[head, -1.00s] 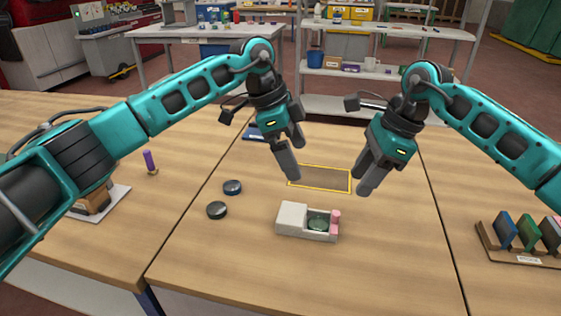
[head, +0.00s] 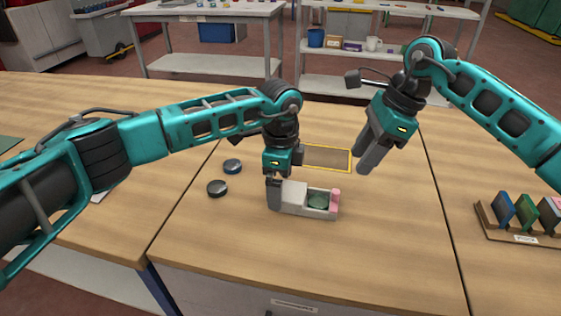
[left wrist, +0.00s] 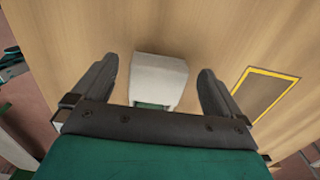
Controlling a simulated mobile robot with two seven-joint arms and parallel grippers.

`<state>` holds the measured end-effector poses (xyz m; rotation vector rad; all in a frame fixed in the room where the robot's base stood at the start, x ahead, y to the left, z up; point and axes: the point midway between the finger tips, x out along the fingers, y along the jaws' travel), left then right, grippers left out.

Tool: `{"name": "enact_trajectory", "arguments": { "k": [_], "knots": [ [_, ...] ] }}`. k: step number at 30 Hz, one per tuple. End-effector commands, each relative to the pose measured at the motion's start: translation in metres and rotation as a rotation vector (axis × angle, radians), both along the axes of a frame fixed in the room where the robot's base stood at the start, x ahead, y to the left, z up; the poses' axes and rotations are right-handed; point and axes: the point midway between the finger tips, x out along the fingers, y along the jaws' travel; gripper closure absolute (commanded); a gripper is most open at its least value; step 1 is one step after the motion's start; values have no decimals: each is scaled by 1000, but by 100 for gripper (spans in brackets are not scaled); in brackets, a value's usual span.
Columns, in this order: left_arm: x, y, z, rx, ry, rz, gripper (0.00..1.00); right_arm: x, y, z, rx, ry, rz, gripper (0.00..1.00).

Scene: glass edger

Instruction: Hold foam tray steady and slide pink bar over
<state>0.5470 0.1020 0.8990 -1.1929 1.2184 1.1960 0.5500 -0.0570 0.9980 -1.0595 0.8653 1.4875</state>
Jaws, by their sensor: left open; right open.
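The white foam tray (head: 294,209) sits on the wooden table, with a raised block at its left end. A round green disc (head: 318,201) lies in its recess, and the pink bar (head: 334,199) stands at its right end. My left gripper (head: 282,191) is open and low at the tray's left end. In the left wrist view the tray's white block (left wrist: 159,80) lies between the two spread fingers, with gaps on both sides. The pink bar is hidden there. My right gripper (head: 368,156) is open and empty, above the table behind and right of the tray.
Two dark round pucks (head: 217,188) lie left of the tray. A yellow-outlined rectangle (head: 327,158) is marked on the table behind it. A wooden rack (head: 520,236) with coloured pieces stands at the right. The table in front of the tray is clear.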

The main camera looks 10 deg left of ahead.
Motion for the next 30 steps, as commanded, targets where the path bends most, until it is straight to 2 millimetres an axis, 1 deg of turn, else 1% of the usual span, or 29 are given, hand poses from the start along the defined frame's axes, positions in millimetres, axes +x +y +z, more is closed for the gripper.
{"name": "enact_trajectory", "arguments": {
  "k": [1,3,6,17,30],
  "knots": [
    [0,0,-7,0,1,0,0,0,0,0,0,0,0,57],
    [0,0,-14,0,0,0,0,0,0,0,0,0,0,57],
    [0,0,-21,-1,0,0,0,0,0,0,0,0,0,57],
    [0,0,-24,-1,-2,-1,1,0,0,0,0,0,0,57],
    [0,0,-23,-1,-1,-1,43,0,0,0,0,0,0,57]
  ]
}}
